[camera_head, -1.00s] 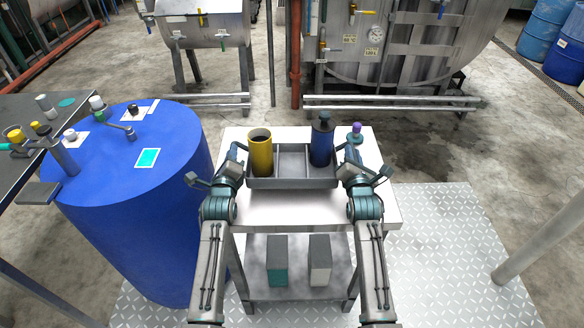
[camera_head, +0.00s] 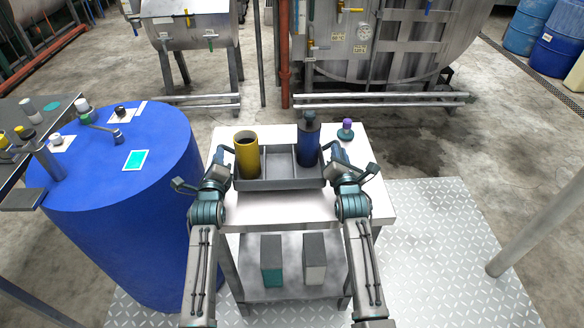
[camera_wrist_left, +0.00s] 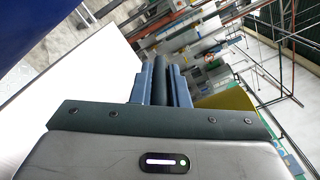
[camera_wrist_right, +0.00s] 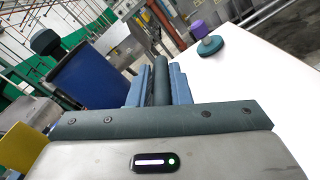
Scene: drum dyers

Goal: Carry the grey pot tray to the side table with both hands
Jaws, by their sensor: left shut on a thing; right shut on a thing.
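The grey pot tray (camera_head: 280,184) spans between my two grippers over the white-topped table in the head view. The middle compartment is empty. My left gripper (camera_head: 227,170) is shut on the tray's left end, and my right gripper (camera_head: 332,168) is shut on its right end. I cannot tell whether the tray touches the tabletop.
The white-topped table (camera_head: 370,205) has clear room at front and right. A purple-topped item (camera_head: 346,131) stands at its back right. A blue drum (camera_head: 120,215) stands close on the left, with small items on top. A dark table (camera_head: 20,160) is at far left.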

